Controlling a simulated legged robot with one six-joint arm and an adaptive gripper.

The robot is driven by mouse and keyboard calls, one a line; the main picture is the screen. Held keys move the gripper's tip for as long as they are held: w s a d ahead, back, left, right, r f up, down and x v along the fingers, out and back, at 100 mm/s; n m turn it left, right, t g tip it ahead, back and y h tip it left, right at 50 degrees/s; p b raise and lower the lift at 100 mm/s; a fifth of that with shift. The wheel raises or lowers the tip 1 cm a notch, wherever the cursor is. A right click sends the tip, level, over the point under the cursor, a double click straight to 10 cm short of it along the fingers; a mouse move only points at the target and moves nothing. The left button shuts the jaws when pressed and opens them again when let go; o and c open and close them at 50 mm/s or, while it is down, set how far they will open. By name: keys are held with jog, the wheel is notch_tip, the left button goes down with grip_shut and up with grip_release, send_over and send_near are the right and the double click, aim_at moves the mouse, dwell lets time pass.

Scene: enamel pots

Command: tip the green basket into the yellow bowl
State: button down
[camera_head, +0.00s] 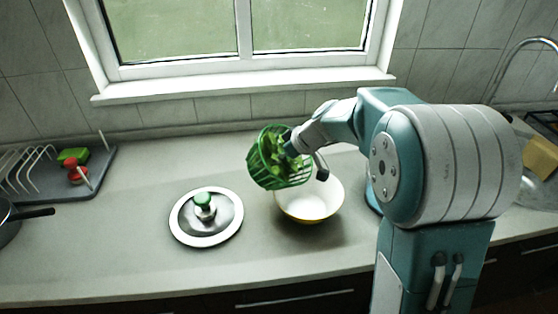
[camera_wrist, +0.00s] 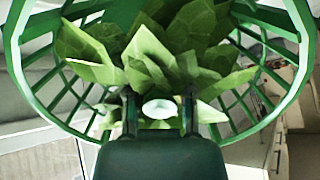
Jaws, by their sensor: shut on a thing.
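The yellow bowl (camera_head: 310,204), white inside, stands on the counter below and right of the basket. The bowl's inside looks empty where it shows.
A round lid (camera_head: 228,222) with a green knob lies on the counter left of the bowl. A dish rack (camera_head: 50,186) with a sponge (camera_head: 73,156) stands at the far left, beside a dark pan (camera_head: 8,222). A sink with a tap (camera_head: 520,42) is at right.

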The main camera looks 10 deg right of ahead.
jog(key=t+y, duration=0.1)
jog(key=d+r+t+y, duration=0.1)
jog(key=y, duration=0.1)
jog(key=s+y, duration=0.1)
jog(key=shift+d+r+t, duration=0.25)
jog(key=shift+d+t, duration=0.15)
jog(key=d+t+y, duration=0.1)
jog(key=y, duration=0.1)
jog(key=s+d+r+t+y, duration=0.1)
jog(key=y, duration=0.1)
jog(key=shift+s+d+r, duration=0.1)
jog(key=shift+s+r, duration=0.05)
jog(key=shift+r, duration=0.05)
jog(key=shift+s+d+r+t+y, duration=0.3)
jog(key=shift+d+t+y, duration=0.15)
jog(key=shift+y, duration=0.15)
jog(key=shift+s+d+r+t+y, duration=0.15)
jog(key=shift+s+d+t+y, duration=0.1)
jog(key=shift+d+t+y, duration=0.25)
jog(key=shift+a+g, duration=0.2)
jog(key=shift+g, duration=0.05)
